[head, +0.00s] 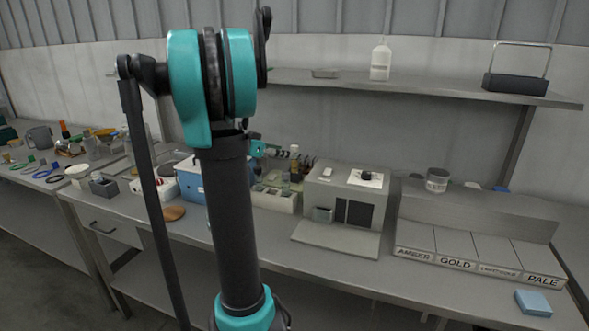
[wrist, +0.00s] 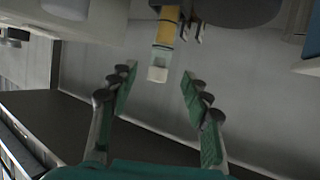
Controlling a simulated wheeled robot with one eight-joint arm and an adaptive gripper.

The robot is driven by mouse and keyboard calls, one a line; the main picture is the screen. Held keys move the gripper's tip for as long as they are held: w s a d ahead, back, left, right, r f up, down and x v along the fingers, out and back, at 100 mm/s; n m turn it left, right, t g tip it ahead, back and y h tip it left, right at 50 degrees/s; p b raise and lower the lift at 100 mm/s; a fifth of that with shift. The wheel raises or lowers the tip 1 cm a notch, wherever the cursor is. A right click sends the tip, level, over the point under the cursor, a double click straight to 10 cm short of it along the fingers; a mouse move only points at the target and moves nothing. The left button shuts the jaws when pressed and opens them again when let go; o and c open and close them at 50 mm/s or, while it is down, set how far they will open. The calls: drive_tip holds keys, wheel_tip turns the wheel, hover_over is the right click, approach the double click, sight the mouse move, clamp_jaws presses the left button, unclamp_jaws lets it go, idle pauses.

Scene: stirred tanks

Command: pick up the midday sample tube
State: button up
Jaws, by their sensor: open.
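In the wrist view my gripper (wrist: 158,75) is open, with nothing between its fingers. A tube with an amber-yellow body and a pale end (wrist: 165,40) lies just beyond the fingertips, near the middle of the gap and apart from both. In the head view an amber tube with a white top (head: 294,160) stands upright by a pale rack (head: 275,198), right of a teal part of my arm. My fingers are mostly hidden there behind my arm. No readable label tells me which tube is the midday sample.
A grey instrument (head: 325,195) with a dark opening stands right of the rack. Farther right is a sorting unit (head: 480,215) marked AMBER, GOLD and PALE, with one label unclear. A blue box (head: 198,182) stands left. A shelf (head: 420,88) runs above the bench.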

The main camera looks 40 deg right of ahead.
hover_over(294, 166)
drive_tip(key=w, duration=0.1)
drive_tip(key=f, duration=0.2)
drive_tip(key=shift+a+r, duration=0.15)
drive_tip(key=shift+a, duration=0.35)
clamp_jaws()
